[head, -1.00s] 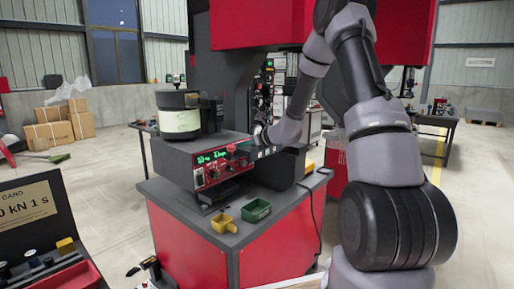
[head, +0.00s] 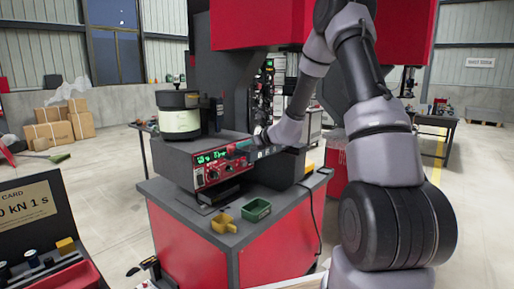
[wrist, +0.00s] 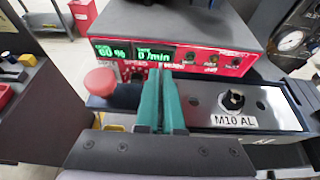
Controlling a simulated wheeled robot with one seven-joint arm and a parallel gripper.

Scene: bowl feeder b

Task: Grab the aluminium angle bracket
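I cannot make out an aluminium angle bracket for certain in either view. In the wrist view a bright metal strip (wrist: 205,94) with a dark round fitting (wrist: 232,99) lies right of the fingers, above a label (wrist: 236,121) reading "M10 AL". My gripper (wrist: 162,80) shows two teal fingers close together, with nothing visible between them. They point at the red control panel (wrist: 195,58), and the metal strip is beside them. In the head view my wrist (head: 268,140) is at the right of the feeder's control box, and the fingertips are hard to pick out.
A red mushroom button (wrist: 101,81) stands just left of the fingers. In the head view the feeder bowl (head: 179,120) sits on the control box. A yellow bin (head: 224,223) and a green bin (head: 257,209) stand on the bench's front corner.

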